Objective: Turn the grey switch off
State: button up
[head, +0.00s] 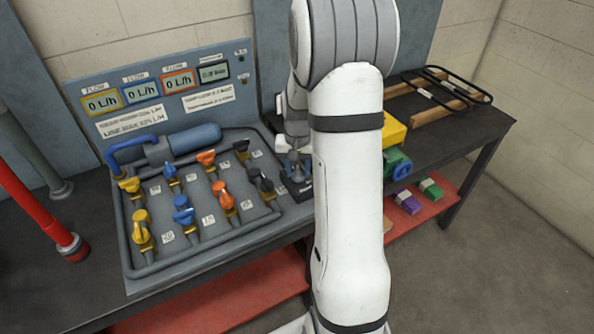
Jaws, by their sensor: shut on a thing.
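My gripper (295,168) points down at the right end of the valve panel, beside my white forearm. It is shut on what looks like the grey switch (298,176), on a small dark base with a pale label. The fingers and my arm cover most of the switch, so its position cannot be read. Two dark grey valve handles, one at the back (242,146) and one in front (261,181), stand just left of my gripper, apart from it.
Yellow, blue and orange valves (184,211) stand on the piped panel (140,277). Flow displays (139,92) read 0 L/h behind it. A yellow block (394,130), a green motor (396,162) and a black rack (447,90) are right of my arm. A red pipe (40,205) stands left.

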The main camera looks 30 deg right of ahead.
aim_at(298, 170)
jog(key=n+b, duration=0.1)
jog(key=n, duration=0.5)
dwell(0.6)
jog(key=o, duration=1)
jog(key=shift+c, duration=0.2)
jog(key=shift+r, duration=3.9)
